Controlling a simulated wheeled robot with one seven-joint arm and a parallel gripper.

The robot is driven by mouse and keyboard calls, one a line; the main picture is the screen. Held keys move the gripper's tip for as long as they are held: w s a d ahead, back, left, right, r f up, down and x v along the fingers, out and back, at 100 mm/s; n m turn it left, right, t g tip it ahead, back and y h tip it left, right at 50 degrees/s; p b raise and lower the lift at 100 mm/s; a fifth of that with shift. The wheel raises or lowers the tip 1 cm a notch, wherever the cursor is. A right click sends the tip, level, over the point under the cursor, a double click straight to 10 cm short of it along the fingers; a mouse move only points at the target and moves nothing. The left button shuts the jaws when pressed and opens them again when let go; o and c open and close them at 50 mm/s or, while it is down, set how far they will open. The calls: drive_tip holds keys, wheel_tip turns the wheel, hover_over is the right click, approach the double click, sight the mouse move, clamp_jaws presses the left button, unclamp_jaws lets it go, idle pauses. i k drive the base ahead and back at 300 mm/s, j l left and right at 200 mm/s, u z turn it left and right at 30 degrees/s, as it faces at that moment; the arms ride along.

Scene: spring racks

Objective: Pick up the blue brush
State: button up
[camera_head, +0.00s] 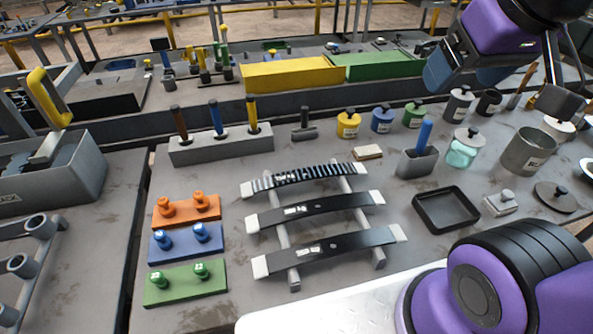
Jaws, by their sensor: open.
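Two upright blue handles could be the blue brush, and I cannot tell which from this view. One blue handle (216,118) stands in the middle of a long grey block, between a brown and a yellow handle. The other blue handle (424,134) stands in a small grey holder (417,163) right of the racks. Any bristles are hidden inside the holders. My gripper (560,99) is at the upper right, partly in view, open and with nothing visible in it. It is above the table and well apart from both blue handles.
A rack with curved dark strips (325,213) fills the middle of the table. Orange, blue and green blocks (185,285) lie left of it. Several lidded jars (348,125) line the back right. A black tray (446,210) and a grey pot (527,152) stand at right.

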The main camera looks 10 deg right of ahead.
sight(220, 135)
drive_tip(key=j, duration=1.4)
